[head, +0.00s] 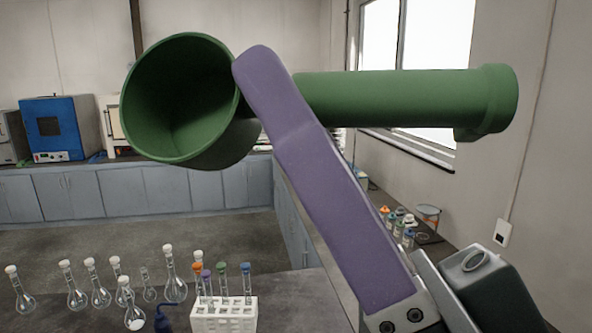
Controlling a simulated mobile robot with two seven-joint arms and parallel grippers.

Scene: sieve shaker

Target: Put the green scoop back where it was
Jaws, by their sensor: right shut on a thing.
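The green scoop (400,98) is held up close in front of the head camera. Its round open bowl (185,100) faces me on the left, and its handle runs level to the right. My right gripper (265,85) comes up from the lower right and is shut on the scoop near where the handle joins the bowl. One purple finger crosses in front of the scoop; the other finger is hidden. My left gripper is not in view. No resting place for the scoop can be made out.
A bench (290,300) below holds several stoppered flasks (78,297), a white tube rack (224,314) and a dark blue bottle (163,319). Small bottles (408,238) stand on the right side counter. A blue oven (54,128) stands on the back counter.

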